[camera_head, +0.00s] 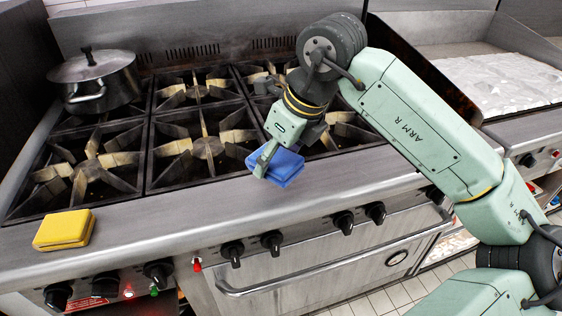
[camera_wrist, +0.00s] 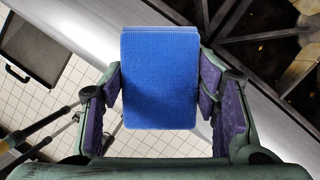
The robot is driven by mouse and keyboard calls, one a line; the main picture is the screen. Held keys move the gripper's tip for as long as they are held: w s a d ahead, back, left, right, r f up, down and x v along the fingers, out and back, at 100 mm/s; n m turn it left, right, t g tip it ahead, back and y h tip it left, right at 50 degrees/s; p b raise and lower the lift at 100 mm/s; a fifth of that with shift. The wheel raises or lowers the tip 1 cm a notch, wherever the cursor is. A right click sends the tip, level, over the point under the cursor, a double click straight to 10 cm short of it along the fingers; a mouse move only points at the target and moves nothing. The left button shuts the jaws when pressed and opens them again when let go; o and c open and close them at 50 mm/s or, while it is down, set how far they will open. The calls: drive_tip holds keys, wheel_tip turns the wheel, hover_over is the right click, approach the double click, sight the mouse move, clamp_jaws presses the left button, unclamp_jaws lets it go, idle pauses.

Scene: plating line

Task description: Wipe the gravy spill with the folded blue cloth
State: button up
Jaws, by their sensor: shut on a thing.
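The folded blue cloth (camera_head: 287,168) is a thick blue pad held at the stove's front ledge, near the burner grates. My gripper (camera_head: 268,158) is shut on it, with fingers on either side. In the wrist view the cloth (camera_wrist: 160,80) fills the middle between the purple-padded fingers of my gripper (camera_wrist: 160,110). The cloth's underside is hidden, so I cannot tell whether it touches the ledge. I cannot make out a gravy spill in either view.
A lidded pot (camera_head: 97,82) stands on the back-left burner. Black grates (camera_head: 205,145) lie behind the ledge, and knobs (camera_head: 232,252) project below it. The ledge between the cloths looks clear.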

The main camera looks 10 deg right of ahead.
drive_tip(key=shift+r, duration=0.95)
